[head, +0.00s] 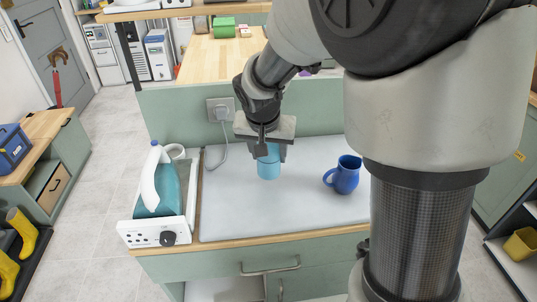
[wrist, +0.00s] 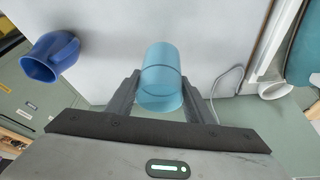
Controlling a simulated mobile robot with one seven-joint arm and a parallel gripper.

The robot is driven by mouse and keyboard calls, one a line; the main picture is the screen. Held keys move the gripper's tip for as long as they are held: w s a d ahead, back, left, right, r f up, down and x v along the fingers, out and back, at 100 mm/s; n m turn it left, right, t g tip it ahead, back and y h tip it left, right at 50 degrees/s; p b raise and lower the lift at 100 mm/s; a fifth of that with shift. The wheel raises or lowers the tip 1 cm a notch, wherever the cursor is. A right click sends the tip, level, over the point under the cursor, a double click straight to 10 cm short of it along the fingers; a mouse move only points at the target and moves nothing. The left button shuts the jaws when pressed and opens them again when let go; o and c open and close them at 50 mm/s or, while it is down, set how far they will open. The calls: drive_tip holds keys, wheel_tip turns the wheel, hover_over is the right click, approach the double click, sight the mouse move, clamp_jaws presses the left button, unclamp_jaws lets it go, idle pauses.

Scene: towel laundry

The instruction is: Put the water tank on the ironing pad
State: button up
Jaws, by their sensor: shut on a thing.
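The water tank (head: 268,168) is a translucent light-blue cylinder, and it also shows in the wrist view (wrist: 161,62). My gripper (head: 270,153) is shut on it, with one finger on each side in the wrist view (wrist: 162,92). The tank is upright over the middle of the ironing pad (head: 295,215), a pale grey flat surface on the counter. I cannot tell whether the tank's base touches the pad. My gripper hides the tank's upper part in the head view.
A dark-blue jug (head: 345,175) stands on the pad to the right. A teal and white iron (head: 165,185) sits on its station (head: 150,233) at left, with a white cup-like item (head: 176,151) behind. A cord (head: 222,152) runs from the wall socket. The pad's front is clear.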

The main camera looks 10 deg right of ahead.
sight(269, 167)
drive_tip(key=shift+f, duration=2.45)
drive_tip(key=shift+f+b, duration=0.25)
drive_tip(key=shift+b, duration=0.3)
drive_tip(key=o, duration=1)
drive_tip(key=shift+r, duration=0.1)
drive_tip(key=shift+o, duration=0.2)
drive_tip(key=shift+r, duration=0.1)
